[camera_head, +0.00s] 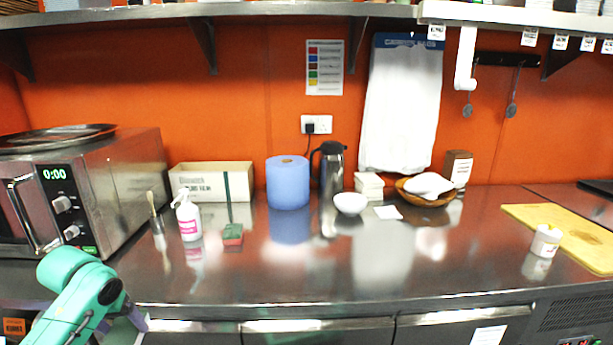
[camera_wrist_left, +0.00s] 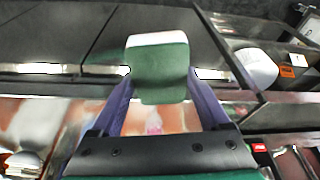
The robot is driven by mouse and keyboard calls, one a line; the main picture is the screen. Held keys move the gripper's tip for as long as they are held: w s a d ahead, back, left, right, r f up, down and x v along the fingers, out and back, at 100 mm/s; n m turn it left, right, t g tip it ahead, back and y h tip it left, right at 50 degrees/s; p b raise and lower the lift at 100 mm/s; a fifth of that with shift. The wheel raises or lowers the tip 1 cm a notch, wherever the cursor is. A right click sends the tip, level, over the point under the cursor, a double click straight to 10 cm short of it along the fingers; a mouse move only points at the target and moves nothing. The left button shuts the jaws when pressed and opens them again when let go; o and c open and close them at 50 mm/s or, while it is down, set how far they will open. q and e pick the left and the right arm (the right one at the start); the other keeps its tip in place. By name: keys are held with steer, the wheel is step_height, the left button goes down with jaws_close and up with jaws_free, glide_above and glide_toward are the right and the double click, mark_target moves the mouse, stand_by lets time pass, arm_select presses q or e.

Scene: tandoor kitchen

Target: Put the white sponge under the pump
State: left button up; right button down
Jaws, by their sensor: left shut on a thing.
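The white sponge (camera_wrist_left: 158,65), white along one edge with a green face, is held between the two purple fingers of my left gripper (camera_wrist_left: 158,76) in the left wrist view. The pump (camera_head: 189,220), a white bottle with a pink label, stands upright on the steel counter, right of the microwave and beyond my gripper. My right gripper is not in view.
A box (camera_head: 212,182) and blue roll (camera_head: 288,182) stand behind. The counter's front middle (camera_head: 300,275) is clear.

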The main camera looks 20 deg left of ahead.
mark_target(126, 336)
arm_select(q)
steer(key=shift+s+d+f, duration=0.15)
steer(key=shift+d+f, duration=0.3)
steer(key=shift+f, duration=0.15)
steer(key=shift+s+d+f, duration=0.15)
steer(key=shift+d+f, duration=0.3)
steer(key=shift+f, duration=0.15)
steer(key=shift+d+f+m, duration=0.4)
steer(key=shift+d+f, duration=0.35)
steer(key=shift+d, duration=0.05)
steer(key=w+d+m+h, duration=0.1)
steer(key=d+m, duration=0.4)
steer(key=d, duration=2.5)
steer(key=shift+w+f+h, duration=0.3)
steer(key=shift+w, duration=0.1)
